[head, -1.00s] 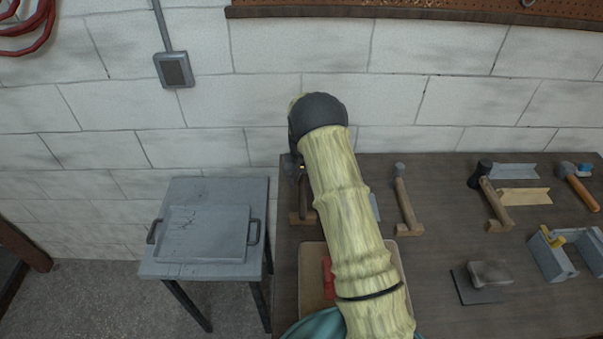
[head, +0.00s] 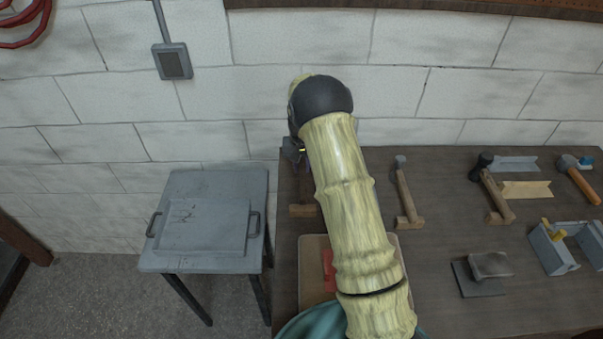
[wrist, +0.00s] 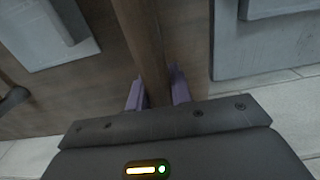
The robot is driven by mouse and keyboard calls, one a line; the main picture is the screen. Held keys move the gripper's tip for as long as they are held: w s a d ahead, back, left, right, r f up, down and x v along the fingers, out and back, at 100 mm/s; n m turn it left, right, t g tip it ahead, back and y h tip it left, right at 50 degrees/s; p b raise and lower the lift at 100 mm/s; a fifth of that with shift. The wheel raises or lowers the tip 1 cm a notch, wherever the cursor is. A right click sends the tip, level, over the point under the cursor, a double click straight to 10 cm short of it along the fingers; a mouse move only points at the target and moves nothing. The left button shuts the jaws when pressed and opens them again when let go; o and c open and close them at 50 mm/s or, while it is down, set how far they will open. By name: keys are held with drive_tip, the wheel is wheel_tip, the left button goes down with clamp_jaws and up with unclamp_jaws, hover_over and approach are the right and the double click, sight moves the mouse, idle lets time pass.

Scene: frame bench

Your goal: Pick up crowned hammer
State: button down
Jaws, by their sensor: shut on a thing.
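My gripper (wrist: 158,92) is shut on a brown wooden handle (wrist: 146,40), which passes between its two purple fingertips in the wrist view. I take this to be the crowned hammer at the left end of the bench. In the head view a dark grey part (head: 291,150) shows beside my black wrist; I cannot tell whether it is hammer head or gripper. A wooden rest (head: 302,211) lies just below it on the bench. My arm hides most of the grip, and I cannot tell whether the hammer is clear of its rest.
Another hammer (head: 404,190), a black-headed mallet (head: 490,190) and an orange-handled hammer (head: 578,181) lie to the right. A grey tray (head: 205,228) sits on the side table (head: 182,190). A board (head: 312,285) with a red item is partly under my arm. The wall stands close behind.

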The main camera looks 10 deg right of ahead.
wheel_tip(320, 180, up, 7)
drive_tip(key=shift+f+b, duration=0.15)
drive_tip(key=shift+b, duration=0.5)
